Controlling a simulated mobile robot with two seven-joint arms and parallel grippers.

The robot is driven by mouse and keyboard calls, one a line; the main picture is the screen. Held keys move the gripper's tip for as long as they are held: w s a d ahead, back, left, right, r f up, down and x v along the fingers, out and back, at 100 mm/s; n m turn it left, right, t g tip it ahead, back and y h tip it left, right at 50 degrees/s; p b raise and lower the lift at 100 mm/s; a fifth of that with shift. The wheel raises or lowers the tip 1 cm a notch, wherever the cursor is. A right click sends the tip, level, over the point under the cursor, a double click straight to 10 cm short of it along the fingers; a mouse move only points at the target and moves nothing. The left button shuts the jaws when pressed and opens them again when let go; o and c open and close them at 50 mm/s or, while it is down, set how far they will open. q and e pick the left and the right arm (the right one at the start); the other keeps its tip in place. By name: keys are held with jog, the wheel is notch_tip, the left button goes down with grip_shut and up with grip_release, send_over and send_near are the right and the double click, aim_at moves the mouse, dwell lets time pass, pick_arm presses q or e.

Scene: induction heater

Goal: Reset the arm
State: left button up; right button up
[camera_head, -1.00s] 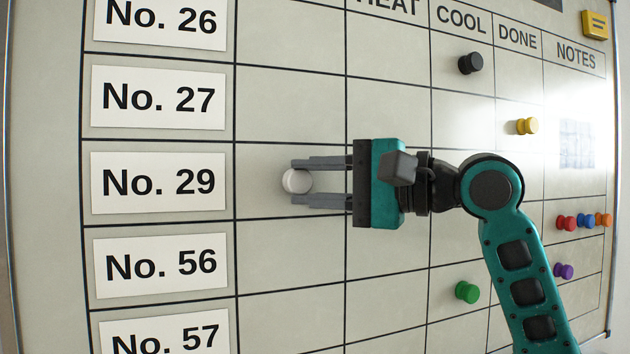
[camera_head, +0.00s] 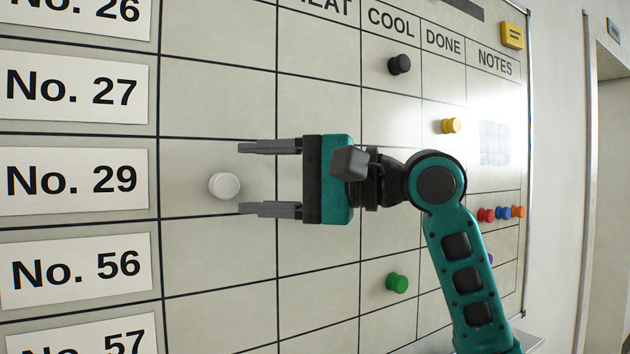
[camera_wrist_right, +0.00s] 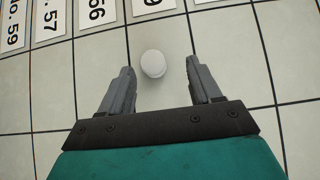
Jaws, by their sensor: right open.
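My right gripper (camera_head: 270,178) is open, its two grey fingers spread and pointing left along the whiteboard. A white round magnet (camera_head: 224,186) sits on the board in the No. 29 row, in the column just right of the labels. It lies just beyond the fingertips, apart from both fingers in the head view. In the right wrist view the white magnet (camera_wrist_right: 153,63) shows ahead of the open right gripper (camera_wrist_right: 160,80), between the lines of the fingers. My left gripper is not in view.
The whiteboard (camera_head: 215,255) has a grid with number labels. A black magnet (camera_head: 399,64), a yellow magnet (camera_head: 451,126), a green magnet (camera_head: 397,282) and several small coloured magnets (camera_head: 502,213) are on it. A yellow box (camera_head: 512,35) is at the top right. A doorway is at far right.

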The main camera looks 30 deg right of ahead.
jog(key=b+v, duration=0.1)
jog(key=v, duration=0.9)
jog(key=shift+s+d, duration=0.1)
